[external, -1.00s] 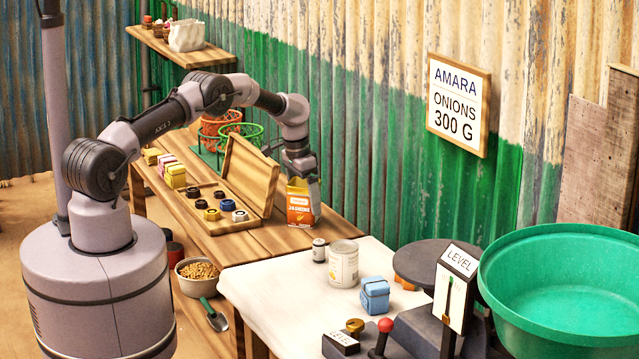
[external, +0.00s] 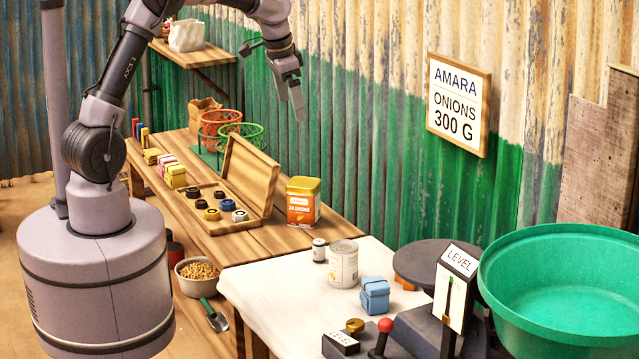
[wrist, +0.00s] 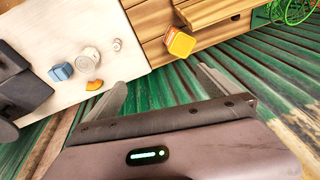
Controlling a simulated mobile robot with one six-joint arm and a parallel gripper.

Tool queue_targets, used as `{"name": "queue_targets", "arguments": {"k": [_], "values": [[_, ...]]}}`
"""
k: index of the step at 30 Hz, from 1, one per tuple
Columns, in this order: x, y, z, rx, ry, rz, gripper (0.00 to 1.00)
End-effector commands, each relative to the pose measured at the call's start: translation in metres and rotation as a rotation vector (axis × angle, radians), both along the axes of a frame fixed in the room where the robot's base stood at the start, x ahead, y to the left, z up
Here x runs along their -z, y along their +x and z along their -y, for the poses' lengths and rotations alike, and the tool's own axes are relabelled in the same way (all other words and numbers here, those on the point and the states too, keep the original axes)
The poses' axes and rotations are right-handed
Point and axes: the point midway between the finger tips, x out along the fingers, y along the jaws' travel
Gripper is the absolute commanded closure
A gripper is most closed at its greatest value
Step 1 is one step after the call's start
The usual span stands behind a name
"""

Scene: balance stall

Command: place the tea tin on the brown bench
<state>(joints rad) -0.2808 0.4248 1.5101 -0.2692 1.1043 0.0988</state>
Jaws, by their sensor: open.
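The tea tin (external: 303,202) is orange with a yellow lid and a white label. It stands upright on the brown wooden bench (external: 262,237), right of the open wooden box. In the wrist view the tin (wrist: 181,43) shows from above on the bench planks (wrist: 152,22), apart from my fingers. My gripper (external: 297,100) is raised well above the tin, near the corrugated wall. In the wrist view my gripper (wrist: 165,92) has its two fingers wide apart with nothing between them.
An open box (external: 215,208) of round weights lies left of the tin. A green basin (external: 560,290) is at right. Wire baskets (external: 240,135) stand behind.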

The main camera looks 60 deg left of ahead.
Motion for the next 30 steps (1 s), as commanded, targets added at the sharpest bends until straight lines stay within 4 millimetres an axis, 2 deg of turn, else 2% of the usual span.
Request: {"name": "queue_targets", "arguments": {"k": [1,2,3,5,6,9,12,16,26,28,30], "values": [[-0.035,-0.034,0.026,0.033,0.027,0.033,0.0],[-0.05,-0.058,0.04,0.052,0.043,0.05,0.0],[-0.067,-0.091,0.059,0.078,0.065,0.076,0.0],[-0.08,-0.144,0.082,0.117,0.093,0.111,0.0],[-0.083,-0.177,0.093,0.141,0.111,0.138,0.0],[-0.072,-0.243,0.11,0.19,0.143,0.189,0.0],[-0.055,-0.281,0.116,0.221,0.162,0.221,0.0],[-0.045,-0.297,0.118,0.235,0.169,0.236,0.0],[-0.044,-0.297,0.118,0.234,0.169,0.235,0.0],[-0.036,-0.297,0.118,0.234,0.169,0.235,0.0],[-0.016,-0.297,0.118,0.234,0.169,0.235,0.0]]}}
